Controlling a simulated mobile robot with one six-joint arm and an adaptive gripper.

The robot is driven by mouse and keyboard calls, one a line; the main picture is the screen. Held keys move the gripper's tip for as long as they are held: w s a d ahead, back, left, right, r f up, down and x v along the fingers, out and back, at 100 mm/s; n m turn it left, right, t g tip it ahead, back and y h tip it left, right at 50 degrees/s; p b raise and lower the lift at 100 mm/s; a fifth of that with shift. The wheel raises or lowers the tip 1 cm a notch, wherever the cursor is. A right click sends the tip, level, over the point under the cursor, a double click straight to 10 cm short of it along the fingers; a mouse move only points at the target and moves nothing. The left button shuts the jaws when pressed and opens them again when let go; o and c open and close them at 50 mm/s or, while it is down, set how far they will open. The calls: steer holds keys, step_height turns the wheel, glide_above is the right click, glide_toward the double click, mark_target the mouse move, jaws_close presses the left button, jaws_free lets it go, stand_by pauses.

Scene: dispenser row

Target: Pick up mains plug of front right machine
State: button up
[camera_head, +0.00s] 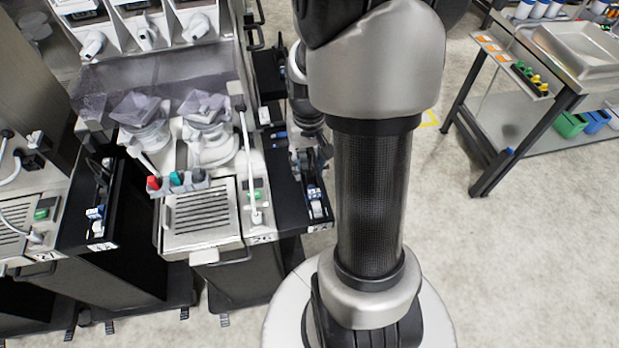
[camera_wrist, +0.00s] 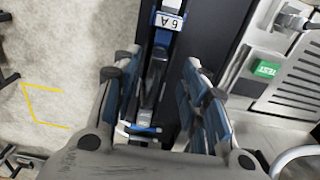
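The front right machine (camera_head: 200,215) is the white and steel unit with a slatted drip grid, left of my arm in the head view. A narrow black side panel (camera_head: 284,195) runs along its right side. In the wrist view, a dark plug-like body (camera_wrist: 155,75), which I take for the mains plug, lies on that panel below a label reading "6 A" (camera_wrist: 168,21). My gripper (camera_wrist: 160,82) is open, with one blue-padded finger on each side of this body and visible gaps between. In the head view my gripper (camera_head: 308,163) is over the panel, partly hidden by my arm.
A blue and white fitting (camera_head: 316,207) sits near the panel's front end. A similar machine (camera_head: 30,225) stands to the left. A steel cart (camera_head: 520,110) with bins stands at the right. The floor (camera_head: 520,260) between is clear. A green TEST button (camera_wrist: 267,69) is beside the grid.

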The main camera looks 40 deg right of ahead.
mark_target(310, 172)
step_height(310, 172, down, 5)
steer(key=shift+d+r+b, duration=0.15)
steer(key=shift+r+b, duration=0.05)
steer(key=shift+b, duration=0.65)
steer(key=shift+r, duration=0.1)
steer(key=shift+c, duration=0.6)
jaws_close()
